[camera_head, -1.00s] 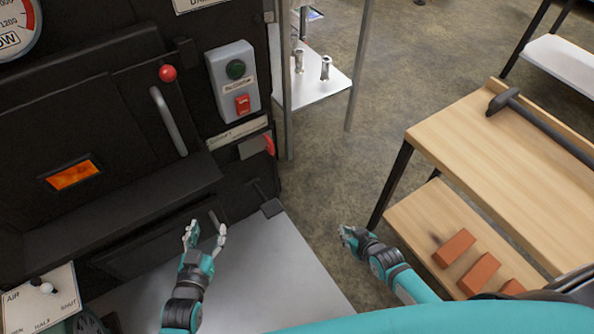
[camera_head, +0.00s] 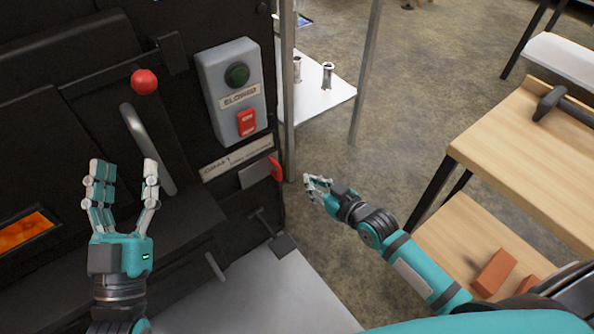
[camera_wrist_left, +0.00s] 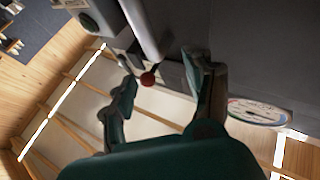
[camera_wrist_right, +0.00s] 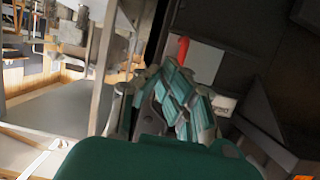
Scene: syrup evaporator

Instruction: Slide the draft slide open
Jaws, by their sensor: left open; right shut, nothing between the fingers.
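The draft slide is a grey metal plate (camera_head: 255,175) with a red end tab (camera_head: 276,168). It sits under a printed label (camera_head: 236,158) on the evaporator's dark front, near its right edge. The right wrist view shows the plate (camera_wrist_right: 205,62) and red tab (camera_wrist_right: 182,50) beyond my fingers. My right gripper (camera_head: 318,184) is shut and empty, to the right of the tab and apart from it. My left gripper (camera_head: 124,180) is open and empty, in front of the door handle (camera_head: 147,148). A red ball knob (camera_wrist_left: 148,79) shows between its fingers in the left wrist view.
A grey switch box (camera_head: 231,90) with green and red buttons is above the slide. A black pedal-like lever (camera_head: 282,244) sticks out below it. A metal post (camera_head: 289,90) and white shelf (camera_head: 315,98) stand behind. A wooden bench (camera_head: 530,150) is at right.

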